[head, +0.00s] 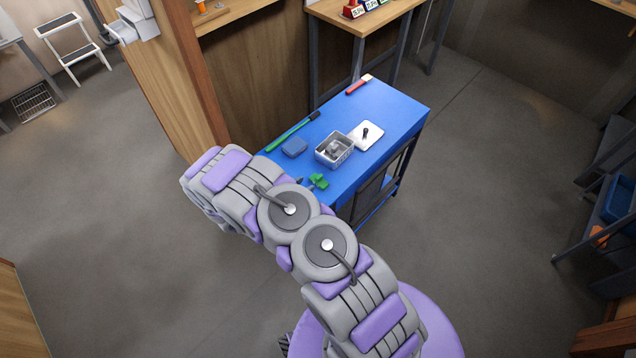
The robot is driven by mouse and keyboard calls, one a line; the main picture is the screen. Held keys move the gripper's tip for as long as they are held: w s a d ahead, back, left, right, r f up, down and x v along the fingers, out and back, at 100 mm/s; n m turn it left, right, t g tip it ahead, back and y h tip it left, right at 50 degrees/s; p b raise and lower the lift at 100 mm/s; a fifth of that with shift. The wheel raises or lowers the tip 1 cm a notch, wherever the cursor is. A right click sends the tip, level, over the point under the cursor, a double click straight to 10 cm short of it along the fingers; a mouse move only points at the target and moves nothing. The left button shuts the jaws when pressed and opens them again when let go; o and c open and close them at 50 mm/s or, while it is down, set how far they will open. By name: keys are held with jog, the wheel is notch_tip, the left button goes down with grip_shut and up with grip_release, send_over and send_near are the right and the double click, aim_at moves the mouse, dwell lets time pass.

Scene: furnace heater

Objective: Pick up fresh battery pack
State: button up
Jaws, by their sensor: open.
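I cannot tell for sure which item is the fresh battery pack. A small dark-blue block (294,147) lies on the blue table (394,99), left of a grey bin, and may be it. A small green item (319,181) lies at the table's near edge, close beside my arm. My arm reaches up from the lower right and bends toward the left of the table. My gripper is not clearly visible; the arm's own links hide its far end.
The grey open bin (334,150) holds some grey parts. A white plate with a black knob (367,135), a green rod with a black end (292,132) and a red-handled tool (358,85) lie on the table.

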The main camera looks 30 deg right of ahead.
aim_at(317, 178)
jog(key=x, duration=0.2)
jog(key=shift+w+d, duration=0.1)
jog(key=shift+d, duration=0.2)
jog(key=b+x, duration=0.1)
jog(key=x, duration=0.3)
jog(key=shift+w+f+b, duration=0.2)
jog(key=shift+f+b, duration=0.05)
jog(key=shift+b, duration=0.15)
jog(key=shift+d, duration=0.4)
jog(key=shift+c, duration=0.4)
jog(key=shift+a, duration=0.25)
jog(key=c, duration=0.6)
jog(key=shift+d, duration=0.1)
grip_shut()
